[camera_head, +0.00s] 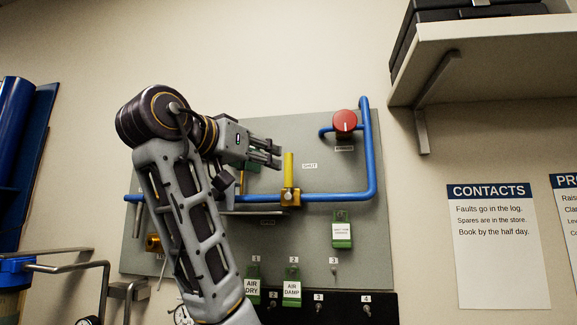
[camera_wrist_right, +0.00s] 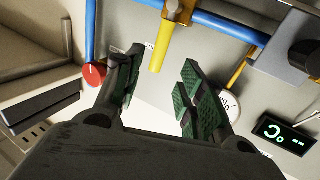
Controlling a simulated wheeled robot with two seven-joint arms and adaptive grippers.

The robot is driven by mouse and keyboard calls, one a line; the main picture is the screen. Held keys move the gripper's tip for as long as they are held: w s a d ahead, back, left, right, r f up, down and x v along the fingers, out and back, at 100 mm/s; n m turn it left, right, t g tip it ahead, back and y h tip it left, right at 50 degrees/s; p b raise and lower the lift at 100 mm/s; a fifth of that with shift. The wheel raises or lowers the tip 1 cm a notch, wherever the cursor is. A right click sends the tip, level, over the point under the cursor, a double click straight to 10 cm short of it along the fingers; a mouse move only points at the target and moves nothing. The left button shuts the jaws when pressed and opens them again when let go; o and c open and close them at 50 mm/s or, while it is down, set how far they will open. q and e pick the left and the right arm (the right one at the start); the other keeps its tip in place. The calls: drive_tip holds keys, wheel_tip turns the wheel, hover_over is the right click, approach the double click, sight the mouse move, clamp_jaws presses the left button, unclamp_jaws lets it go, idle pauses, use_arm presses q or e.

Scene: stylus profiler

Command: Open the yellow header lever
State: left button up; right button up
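The yellow header lever (camera_head: 289,166) stands upright from a brass valve body (camera_head: 290,197) on the blue pipe (camera_head: 335,196), beside a small "SHUT" label (camera_head: 309,166). My right gripper (camera_head: 276,156) is open just left of the lever's upper part in the head view. In the right wrist view the yellow lever (camera_wrist_right: 172,42) reaches down from the top, and its free end lies between the spread green-padded fingers of my right gripper (camera_wrist_right: 160,68). I see no clear contact with either finger. My left gripper is not in view.
A red round knob (camera_head: 345,121) sits on the pipe at upper right. Green tags hang on the grey panel, one (camera_head: 342,230) below the pipe. A shelf (camera_head: 480,60) with dark cases juts out at upper right.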

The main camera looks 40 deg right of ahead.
sight(286, 166)
drive_tip(key=shift+p+x, duration=1.55)
drive_tip(key=shift+x, duration=3.7)
drive_tip(key=shift+c, duration=0.5)
clamp_jaws()
